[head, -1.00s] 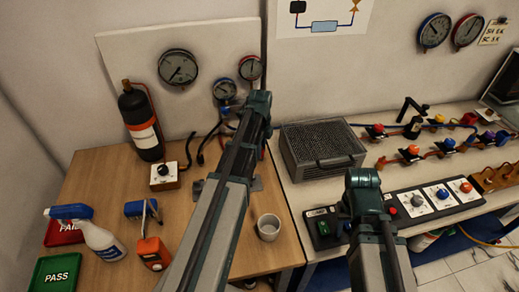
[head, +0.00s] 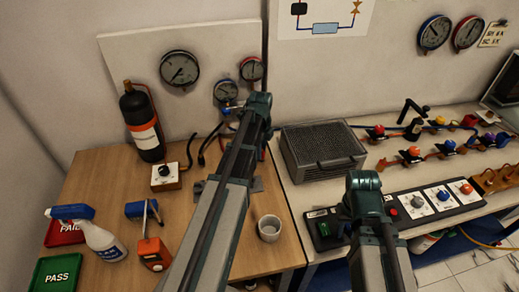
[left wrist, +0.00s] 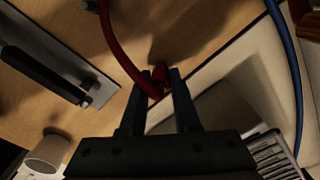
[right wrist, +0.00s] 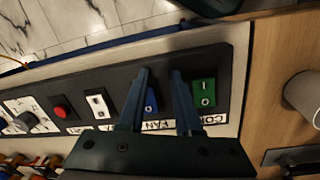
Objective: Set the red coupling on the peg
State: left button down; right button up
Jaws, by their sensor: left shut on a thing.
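The red coupling (left wrist: 159,74) is at the end of a red hose (left wrist: 124,55) in the left wrist view. My left gripper (left wrist: 160,82) is shut on it, above the wooden table. A dark bar-like post (left wrist: 42,77), which may be the peg, is on a grey plate (left wrist: 92,82) left of the gripper and apart from the coupling. In the head view my left arm hides the coupling and most of this plate (head: 257,185). My right gripper (right wrist: 161,76) is open and empty over the switch panel. Both sets of fingertips are hidden in the head view.
A white cup (head: 269,228) stands on the table near its right edge. A grey vented box (head: 320,151) is on the bench to the right. A boxed knob (head: 166,176), black cylinder (head: 142,122) and spray bottle (head: 98,238) are left. A blue hose (left wrist: 287,60) runs beside my left gripper.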

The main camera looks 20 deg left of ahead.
pick_arm(q)
jog(key=shift+s+a+f, duration=0.2)
jog(key=shift+s+f, duration=0.3)
jog(key=shift+f, duration=0.1)
pick_arm(e)
jog(key=shift+s+d+f, duration=0.5)
jog(key=shift+s+f, duration=0.05)
jog(key=shift+s, duration=0.05)
pick_arm(q)
jog(key=shift+w+d+r+g+p, duration=0.15)
jog(key=shift+w+r+g+p, duration=0.3)
jog(key=shift+p, duration=0.7)
pick_arm(e)
jog(key=shift+w+r, duration=0.55)
jog(key=shift+r, duration=0.15)
pick_arm(q)
jog(key=shift+d+r+t+p, duration=0.15)
jog(key=shift+r+t+p, duration=0.15)
jog(key=shift+r, duration=0.25)
pick_arm(e)
jog(key=shift+w+a+r, duration=0.1)
jog(key=shift+r, duration=0.25)
